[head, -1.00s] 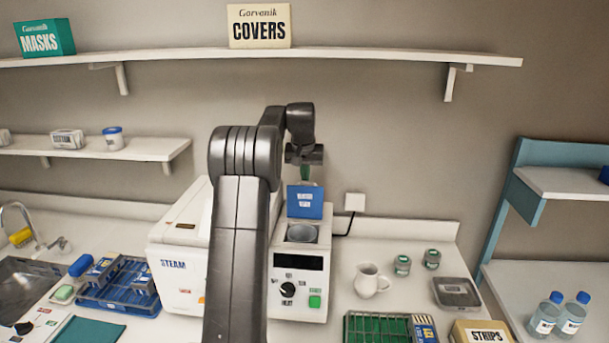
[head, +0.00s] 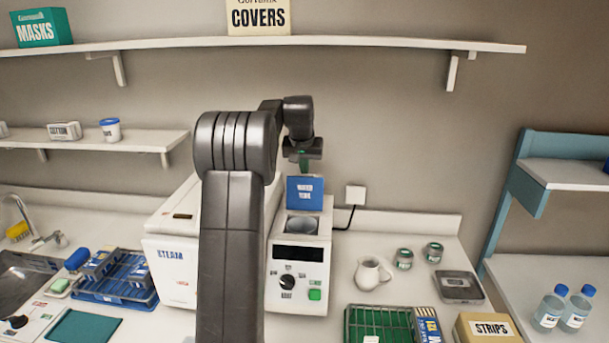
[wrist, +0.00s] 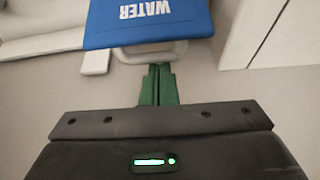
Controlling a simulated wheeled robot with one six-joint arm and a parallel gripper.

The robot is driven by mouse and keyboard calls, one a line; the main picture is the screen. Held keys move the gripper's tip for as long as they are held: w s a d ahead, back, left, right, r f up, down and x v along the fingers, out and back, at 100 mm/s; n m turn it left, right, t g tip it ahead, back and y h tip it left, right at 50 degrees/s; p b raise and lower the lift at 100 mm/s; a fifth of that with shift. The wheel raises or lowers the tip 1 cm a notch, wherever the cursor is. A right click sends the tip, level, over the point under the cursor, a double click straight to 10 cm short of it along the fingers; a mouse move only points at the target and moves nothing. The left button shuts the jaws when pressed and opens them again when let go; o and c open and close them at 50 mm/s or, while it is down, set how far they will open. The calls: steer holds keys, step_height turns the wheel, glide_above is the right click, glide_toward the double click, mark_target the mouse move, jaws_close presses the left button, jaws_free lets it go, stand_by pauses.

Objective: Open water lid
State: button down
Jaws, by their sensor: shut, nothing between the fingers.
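The blue water lid (head: 305,190) stands upright at the back of the tank opening (head: 302,226) on the white steam machine. The opening is uncovered and its grey inside shows. In the wrist view the lid (wrist: 150,22) reads "WATER" upside down, with a pale handle loop (wrist: 150,52) at its edge. My gripper (head: 303,163) is above the lid, apart from it in the head view. In the wrist view its green fingers (wrist: 158,70) are together and empty, close to the handle loop.
The steam machine (head: 170,265) has a dial and a green button (head: 315,295) on its front. A white jug (head: 371,273) and two jars stand to its right. A blue rack (head: 115,280) stands to the left. A shelf (head: 380,42) runs above.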

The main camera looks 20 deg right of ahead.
steer(key=shift+s+a+t+h+b, duration=0.3)
steer(key=shift+s+t+b, duration=0.15)
steer(key=shift+b, duration=0.75)
steer(key=shift+s+a+r, duration=0.2)
steer(key=shift+s+r, duration=0.15)
steer(key=shift+s, duration=0.05)
steer(key=shift+r, duration=0.1)
steer(key=v, duration=1.3)
steer(key=shift+s+r+b, duration=0.2)
steer(key=shift+r+b, duration=0.1)
steer(key=shift+b, duration=0.15)
steer(key=shift+f, duration=0.1)
steer(key=x, duration=0.4)
steer(key=p+x, duration=0.1)
steer(key=x, duration=0.9)
steer(key=shift+w+d, duration=0.1)
steer(key=shift+w, duration=0.35)
steer(key=shift+w+d+p, duration=0.1)
steer(key=shift+w+p, duration=0.05)
steer(key=shift+p, duration=0.4)
